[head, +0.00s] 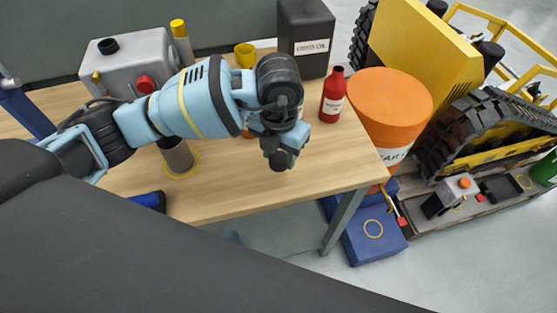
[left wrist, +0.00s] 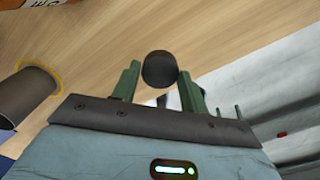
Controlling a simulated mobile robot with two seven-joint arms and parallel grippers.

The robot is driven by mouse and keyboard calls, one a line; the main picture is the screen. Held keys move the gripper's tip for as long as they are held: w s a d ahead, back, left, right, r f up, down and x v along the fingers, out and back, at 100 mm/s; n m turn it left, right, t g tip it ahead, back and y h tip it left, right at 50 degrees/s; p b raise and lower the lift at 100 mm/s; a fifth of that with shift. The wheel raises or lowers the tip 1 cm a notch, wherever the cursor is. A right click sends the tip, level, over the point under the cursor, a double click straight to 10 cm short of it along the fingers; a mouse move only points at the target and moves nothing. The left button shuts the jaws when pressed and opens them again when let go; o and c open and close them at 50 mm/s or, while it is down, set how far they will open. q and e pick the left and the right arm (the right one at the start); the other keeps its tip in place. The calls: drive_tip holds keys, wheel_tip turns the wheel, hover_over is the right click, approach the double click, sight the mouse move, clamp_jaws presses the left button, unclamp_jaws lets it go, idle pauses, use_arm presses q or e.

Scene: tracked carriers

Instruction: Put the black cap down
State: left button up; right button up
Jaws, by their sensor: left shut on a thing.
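My left gripper (head: 279,153) reaches over the right half of the wooden table (head: 230,200), pointing down. It is shut on a black cap (head: 278,163), a short dark cylinder. In the left wrist view the cap (left wrist: 160,69) sits between the green fingertips, with table and grey floor behind it. I cannot tell how far the cap is above the table. The arm hides part of the table behind the gripper. My right gripper is not in view.
A dark cylinder (head: 177,155) stands within a yellow ring left of the gripper. A red bottle (head: 332,96), a black oil can (head: 306,45) and a grey tank (head: 135,62) stand on the table. An orange drum (head: 390,105) is beside the table's right edge.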

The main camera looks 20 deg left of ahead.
sight(279, 159)
use_arm(q)
drive_tip(key=shift+f, duration=1.75)
drive_tip(key=shift+f, duration=0.15)
drive_tip(key=o, duration=1.1)
drive_tip(key=shift+c, duration=0.2)
wheel_tip(279, 159, up, 12)
drive_tip(key=shift+p, duration=0.35)
